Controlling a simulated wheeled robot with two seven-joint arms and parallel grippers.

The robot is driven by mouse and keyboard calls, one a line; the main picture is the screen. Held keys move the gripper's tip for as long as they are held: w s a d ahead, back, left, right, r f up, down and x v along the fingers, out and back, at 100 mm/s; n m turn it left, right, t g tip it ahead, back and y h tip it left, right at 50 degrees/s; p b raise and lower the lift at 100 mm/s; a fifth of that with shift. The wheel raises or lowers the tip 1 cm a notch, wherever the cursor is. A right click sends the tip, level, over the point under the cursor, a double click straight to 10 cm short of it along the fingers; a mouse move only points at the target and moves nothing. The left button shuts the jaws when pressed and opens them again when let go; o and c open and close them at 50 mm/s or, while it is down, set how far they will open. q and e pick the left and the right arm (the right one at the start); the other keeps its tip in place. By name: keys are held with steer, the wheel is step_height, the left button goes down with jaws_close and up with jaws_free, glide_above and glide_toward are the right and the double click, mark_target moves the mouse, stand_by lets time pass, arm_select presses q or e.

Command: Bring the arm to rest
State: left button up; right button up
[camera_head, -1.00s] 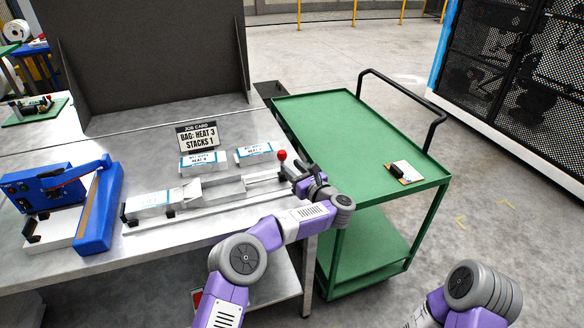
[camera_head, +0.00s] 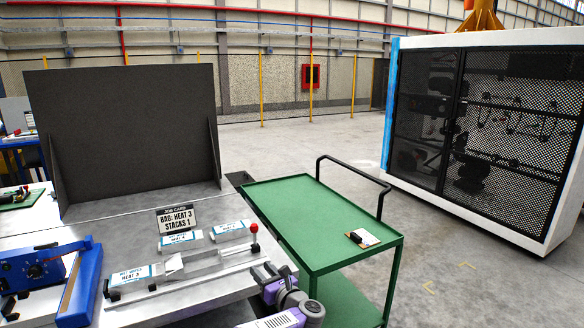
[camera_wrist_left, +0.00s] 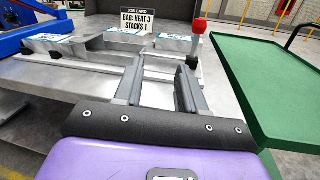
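My left arm comes in at the bottom of the head view, with its purple and grey wrist low at the bench's front right corner. Its gripper (camera_head: 266,272) is just in front of the red-knobbed lever (camera_head: 254,230), apart from it. In the left wrist view the two grey fingers (camera_wrist_left: 158,78) stand apart with nothing between them, and the bench rails show beyond. The red knob (camera_wrist_left: 199,26) is past the right finger. My right gripper is not in view.
The metal bench (camera_head: 110,222) holds a job card (camera_head: 177,219), several labelled packs (camera_head: 135,275) and a blue sealer (camera_head: 78,285). A green cart (camera_head: 290,207) stands close on the right with a small clipboard (camera_head: 362,238) on it. Open floor lies beyond.

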arm_select(q)
steer(key=s+d+f+m+t+h+p, duration=0.1)
steer(key=d+f+m+h, duration=0.1)
steer(key=f+m+h, duration=0.6)
steer(key=s+d+f+m+h+p, duration=0.1)
steer(key=d+f+m+h, duration=0.15)
steer(key=f+m, duration=0.6)
steer(key=s+f+m+g+h+p, duration=0.2)
steer(key=s+f+m+g+h, duration=0.15)
steer(key=s+f+m, duration=0.4)
steer(key=s+a+f+m+g, duration=0.2)
steer(key=s+m, duration=0.3)
steer(key=s, duration=0.6)
steer(key=s+a+f+m+g+h+p, duration=0.1)
steer(key=s+m+g, duration=0.4)
steer(key=s, duration=0.6)
steer(key=s+a+f+m+g+p, duration=0.1)
steer(key=s+f+m+g, duration=0.3)
steer(key=s, duration=0.7)
steer(key=shift+s+a+f+m+h, duration=0.25)
steer(key=shift+a+m+h, duration=0.05)
steer(key=shift+a+m, duration=0.55)
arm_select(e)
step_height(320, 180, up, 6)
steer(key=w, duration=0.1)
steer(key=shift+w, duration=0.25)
